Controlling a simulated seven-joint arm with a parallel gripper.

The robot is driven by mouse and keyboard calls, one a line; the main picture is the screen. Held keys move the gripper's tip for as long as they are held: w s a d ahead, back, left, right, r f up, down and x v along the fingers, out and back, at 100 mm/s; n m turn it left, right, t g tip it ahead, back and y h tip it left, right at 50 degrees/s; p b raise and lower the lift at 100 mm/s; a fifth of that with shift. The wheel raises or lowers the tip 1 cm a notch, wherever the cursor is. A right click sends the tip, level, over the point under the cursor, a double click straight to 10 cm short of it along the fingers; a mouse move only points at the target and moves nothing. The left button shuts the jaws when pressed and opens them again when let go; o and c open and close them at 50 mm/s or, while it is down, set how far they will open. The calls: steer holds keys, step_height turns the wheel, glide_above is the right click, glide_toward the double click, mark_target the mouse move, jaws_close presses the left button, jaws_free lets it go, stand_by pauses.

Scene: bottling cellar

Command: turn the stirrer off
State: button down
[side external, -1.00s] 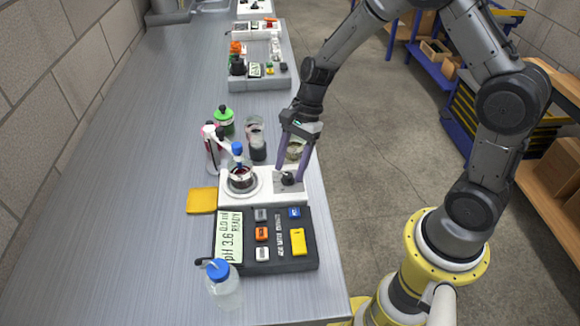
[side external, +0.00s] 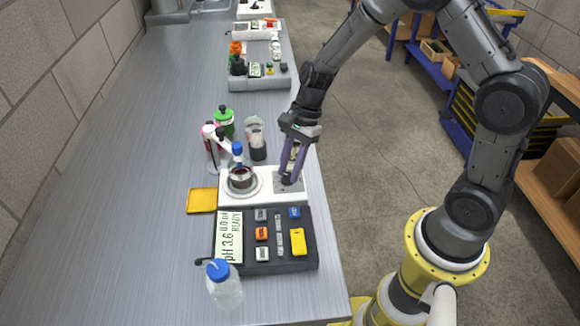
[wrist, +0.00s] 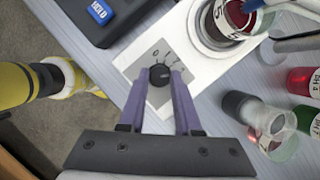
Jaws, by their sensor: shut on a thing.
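The stirrer (side external: 262,198) is a white box on the bench, with a beaker of dark red liquid (side external: 240,178) on its round plate. Its black knob (wrist: 159,74) sits on a grey panel (wrist: 140,62) with a printed 0 and other marks. My gripper (side external: 289,180) points down at the panel, its purple fingers shut on the knob. In the wrist view the fingertips (wrist: 160,78) lie on both sides of the knob. The knob's setting is hard to read.
A dark pH meter (side external: 265,240) with coloured buttons lies in front of the stirrer. The bench's left side is clear.

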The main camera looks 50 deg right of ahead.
steer(key=shift+n, duration=0.4)
steer(key=n+g, duration=0.1)
steer(key=n, duration=0.2)
steer(key=shift+w+n+g, duration=0.2)
steer(key=shift+n+g, duration=0.1)
steer(key=shift+g, duration=0.1)
steer(key=n, duration=0.2)
steer(key=n+g+h, duration=0.1)
steer(key=n, duration=0.1)
steer(key=shift+w+a+n, duration=0.15)
steer(key=shift+n, duration=0.15)
steer(key=n+h, duration=0.1)
steer(key=n, duration=0.1)
steer(key=n+g, duration=0.1)
steer(key=n, duration=0.1)
steer(key=shift+a+n+h, duration=0.1)
steer(key=shift+n+h, duration=0.2)
steer(key=shift+h, duration=0.1)
steer(key=shift+w+a+n+g+h, duration=0.15)
steer(key=shift+n+h, duration=0.25)
steer(key=shift+n, duration=0.7)
steer(key=shift+s+n+g+h, duration=0.15)
steer(key=shift+n+h, duration=0.25)
steer(key=shift+n, duration=0.7)
steer(key=shift+w, duration=0.1)
steer(key=c, duration=0.6)
jaws_free()
